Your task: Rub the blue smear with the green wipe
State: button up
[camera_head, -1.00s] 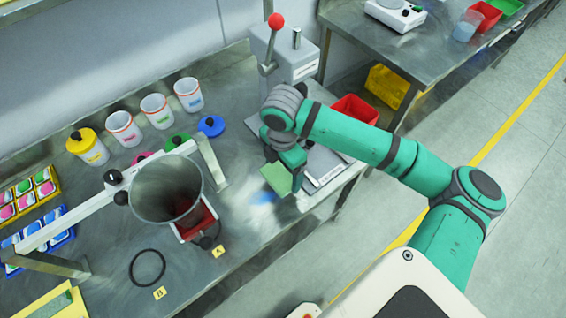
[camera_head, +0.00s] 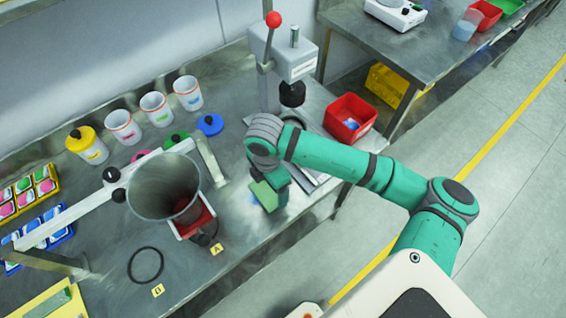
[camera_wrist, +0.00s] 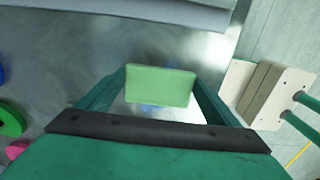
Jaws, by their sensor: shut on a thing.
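My gripper (camera_head: 272,190) is shut on the green wipe (camera_head: 264,196), a flat light-green block. In the wrist view the wipe (camera_wrist: 160,86) sits between the two fingers. The blue smear (camera_head: 252,197) is on the steel bench top, mostly hidden by the wipe and gripper in the head view. In the wrist view a bit of the smear (camera_wrist: 150,107) shows below the wipe's edge. I cannot tell whether the wipe touches the bench.
The bench's front edge is close to my gripper.

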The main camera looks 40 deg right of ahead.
aim_at(259, 198)
jog(key=shift+a, duration=3.35)
jog(key=shift+w+a, duration=0.1)
jog(key=shift+a, duration=0.2)
jog(key=shift+w+d, duration=0.1)
jog(key=shift+d, duration=0.25)
jog(key=shift+s+d, duration=0.2)
jog(key=shift+d, duration=0.4)
jog(key=shift+s+d, duration=0.2)
jog(key=shift+d, duration=0.35)
jog(key=shift+w+d, duration=0.15)
jog(key=shift+d, duration=2.05)
jog(key=shift+w+d, duration=0.1)
jog(key=shift+d, duration=2.05)
jog(key=shift+d+r, duration=0.1)
jog(key=shift+d, duration=0.15)
notch_tip(259, 198, up, 3)
jog(key=shift+w+r, duration=0.1)
jog(key=shift+a+r, duration=0.3)
jog(key=shift+r, duration=0.5)
jog(key=r, duration=0.3)
jog(key=shift+s+d+r, duration=0.15)
jog(key=shift+s, duration=0.05)
